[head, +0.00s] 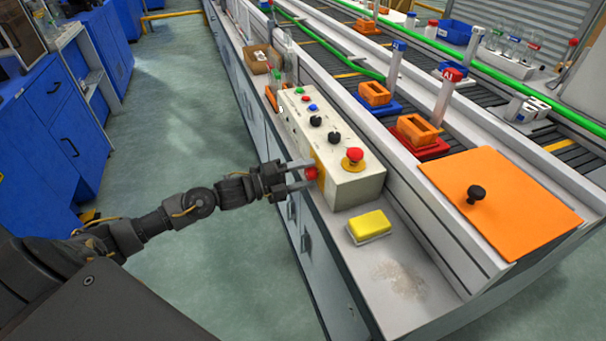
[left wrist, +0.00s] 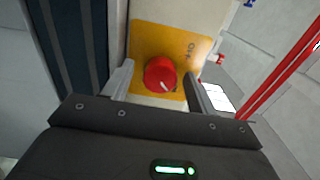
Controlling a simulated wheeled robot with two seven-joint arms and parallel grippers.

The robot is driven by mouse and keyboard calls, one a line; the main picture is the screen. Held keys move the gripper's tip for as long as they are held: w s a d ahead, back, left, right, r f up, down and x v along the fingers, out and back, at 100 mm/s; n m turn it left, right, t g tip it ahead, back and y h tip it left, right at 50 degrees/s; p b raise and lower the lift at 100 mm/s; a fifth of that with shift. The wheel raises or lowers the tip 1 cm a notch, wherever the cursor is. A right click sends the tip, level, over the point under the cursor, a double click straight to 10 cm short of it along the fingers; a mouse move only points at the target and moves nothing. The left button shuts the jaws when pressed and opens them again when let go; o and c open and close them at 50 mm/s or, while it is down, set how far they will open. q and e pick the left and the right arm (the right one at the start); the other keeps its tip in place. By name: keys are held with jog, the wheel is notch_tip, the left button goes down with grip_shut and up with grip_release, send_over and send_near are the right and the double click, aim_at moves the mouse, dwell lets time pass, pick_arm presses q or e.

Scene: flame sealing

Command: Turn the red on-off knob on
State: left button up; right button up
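The red on-off knob (head: 311,173) sits on a yellow plate on the left-facing side of the white control box. In the left wrist view the knob (left wrist: 160,74) shows a pale pointer mark toward its lower right, and the yellow plate (left wrist: 147,38) carries a partly readable label. My left gripper (head: 300,175) is open, with one finger on either side of the knob. In the left wrist view the fingers of my left gripper (left wrist: 158,86) stand apart from the knob, with gaps on both sides. My right gripper is not in view.
The control box (head: 355,188) has a red mushroom button (head: 354,154) and several small knobs on top. A yellow sponge (head: 370,226) lies on the ledge in front of it. An orange lid (head: 520,205) with a black handle is at the right. Open floor lies left of the bench.

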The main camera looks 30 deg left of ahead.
pick_arm(q)
jog(key=shift+s+a, duration=0.25)
jog(key=v, duration=1)
jog(key=shift+b, duration=0.3)
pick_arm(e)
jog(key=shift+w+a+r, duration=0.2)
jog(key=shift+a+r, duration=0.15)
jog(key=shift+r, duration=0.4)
pick_arm(q)
jog(key=shift+s, duration=0.1)
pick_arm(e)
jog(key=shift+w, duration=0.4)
